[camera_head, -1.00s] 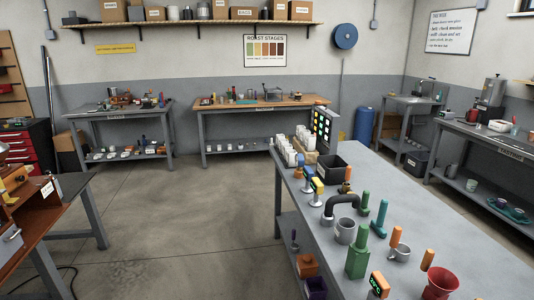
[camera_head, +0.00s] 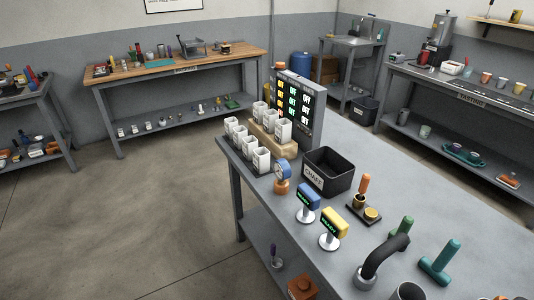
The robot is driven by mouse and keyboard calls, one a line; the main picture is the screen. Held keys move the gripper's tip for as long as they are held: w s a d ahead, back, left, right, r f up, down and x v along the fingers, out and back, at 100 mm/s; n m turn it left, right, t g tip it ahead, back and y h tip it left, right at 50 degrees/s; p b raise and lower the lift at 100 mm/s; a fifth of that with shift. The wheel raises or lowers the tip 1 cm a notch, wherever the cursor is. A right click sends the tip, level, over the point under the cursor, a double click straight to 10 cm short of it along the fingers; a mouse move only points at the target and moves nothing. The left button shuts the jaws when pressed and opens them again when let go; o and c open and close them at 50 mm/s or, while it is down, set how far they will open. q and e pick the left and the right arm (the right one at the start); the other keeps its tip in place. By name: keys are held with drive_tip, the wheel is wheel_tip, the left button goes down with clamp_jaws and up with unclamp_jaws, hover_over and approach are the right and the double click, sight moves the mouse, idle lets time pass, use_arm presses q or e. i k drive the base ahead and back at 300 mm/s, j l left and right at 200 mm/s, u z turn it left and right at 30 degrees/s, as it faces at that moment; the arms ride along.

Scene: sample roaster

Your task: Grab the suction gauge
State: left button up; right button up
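A round gauge (camera_head: 283,171) with a pale dial and blue casing stands upright on a copper-coloured base (camera_head: 282,187). It is at the near left edge of the grey bench (camera_head: 438,215), in front of the white cups and left of the black bin. It looks like the suction gauge, though I cannot read its dial. Neither of my grippers is in view.
Several white cups (camera_head: 262,161) and a lit panel (camera_head: 294,105) stand behind the gauge. A black labelled bin (camera_head: 329,171) is to its right. Blue (camera_head: 307,197) and yellow (camera_head: 335,222) displays stand in front. Open floor (camera_head: 150,220) lies left of the bench.

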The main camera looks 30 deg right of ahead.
sight(282, 169)
drive_tip(key=i+j+z, duration=0.1)
drive_tip(key=i+z, duration=0.35)
drive_tip(key=i+j+z, duration=0.2)
drive_tip(key=i+z, duration=0.25)
drive_tip(key=i+j+z, duration=0.3)
drive_tip(key=z, duration=0.15)
